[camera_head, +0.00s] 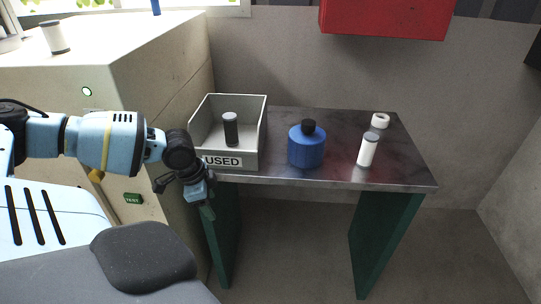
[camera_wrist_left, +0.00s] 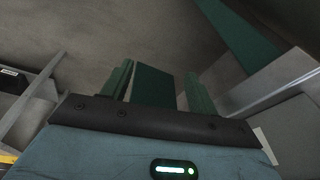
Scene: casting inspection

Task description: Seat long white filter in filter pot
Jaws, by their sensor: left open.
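The long white filter (camera_head: 367,150) is a slim white cylinder with a grey top, standing upright at the right of the dark table. A blue ribbed pot (camera_head: 307,152), likely the filter pot, stands at the table's middle with a black knob or cap on top; its inside is hidden. My left gripper (camera_head: 207,203) is open and empty, pointing down beside the table's front left edge, left of the pot and well away from the filter. In the left wrist view its fingers (camera_wrist_left: 158,88) are spread over the floor and a green panel. My right gripper is not in view.
A grey box labelled USED (camera_head: 235,163) holds a dark cylinder (camera_head: 231,129) at the table's left. A pale ring-topped piece (camera_head: 380,121) stands behind the filter. A beige cabinet (camera_head: 130,75) carries a short white cylinder (camera_head: 55,37). The table (camera_head: 345,128) is clear between pot and filter.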

